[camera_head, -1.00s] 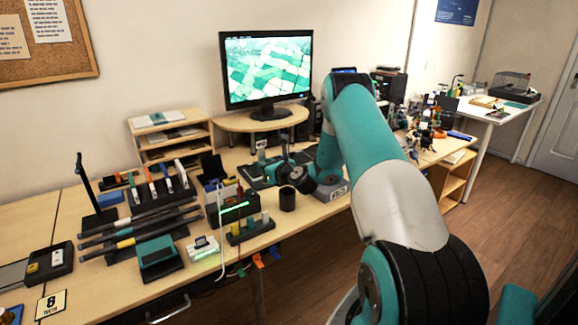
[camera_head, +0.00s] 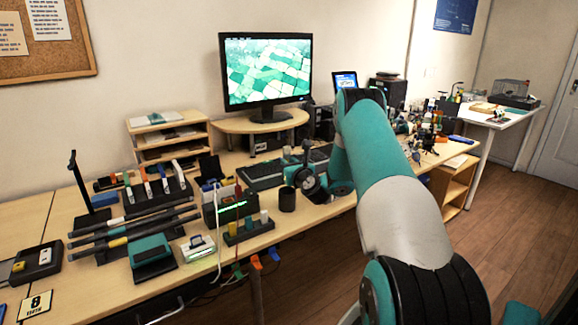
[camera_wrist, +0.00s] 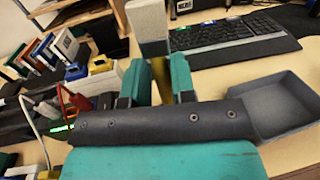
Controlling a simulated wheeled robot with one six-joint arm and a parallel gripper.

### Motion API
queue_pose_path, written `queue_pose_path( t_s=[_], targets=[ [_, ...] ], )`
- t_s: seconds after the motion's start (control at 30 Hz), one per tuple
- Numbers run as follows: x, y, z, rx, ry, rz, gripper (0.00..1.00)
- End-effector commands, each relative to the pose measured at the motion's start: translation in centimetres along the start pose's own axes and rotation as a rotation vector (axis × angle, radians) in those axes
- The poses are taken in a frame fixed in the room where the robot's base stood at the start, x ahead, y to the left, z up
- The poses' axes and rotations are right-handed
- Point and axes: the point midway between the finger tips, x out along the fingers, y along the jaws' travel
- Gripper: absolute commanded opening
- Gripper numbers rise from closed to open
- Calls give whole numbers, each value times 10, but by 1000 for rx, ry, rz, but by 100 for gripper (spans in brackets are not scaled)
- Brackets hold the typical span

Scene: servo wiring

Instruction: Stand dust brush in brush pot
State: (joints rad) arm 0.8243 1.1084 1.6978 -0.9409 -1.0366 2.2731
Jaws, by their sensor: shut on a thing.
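My gripper (camera_wrist: 160,82) is shut on the dust brush (camera_wrist: 148,22), between its two teal fingers in the wrist view. The brush has a pale block-like top, a dark band and a tan lower part; its lower end is hidden behind the dark gripper body. The brush pot (camera_head: 287,199) is a dark cup upright near the desk's front edge in the head view. My gripper is close beside it, on its upper right. In the wrist view, a dark open square-mouthed container (camera_wrist: 283,103) to the right looks like the pot; the brush is apart from it.
A black keyboard (camera_wrist: 225,32) lies behind. A black power supply (camera_head: 231,207) with red and white leads stands left of the pot. A block of coloured plugs (camera_head: 248,229) sits in front. The monitor stand (camera_head: 262,125) is at the back.

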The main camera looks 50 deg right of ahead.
Motion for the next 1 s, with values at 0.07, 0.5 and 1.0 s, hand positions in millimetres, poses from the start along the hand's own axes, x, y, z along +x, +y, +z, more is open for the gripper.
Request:
queue_pose_path(
  t_s=[0.07,0.5,1.0],
  targets=[
    [0,0,-12,0,0,0,0],
    [0,0,-47,0,1,0,0],
    [0,0,-82,0,0,0,0]
  ],
)
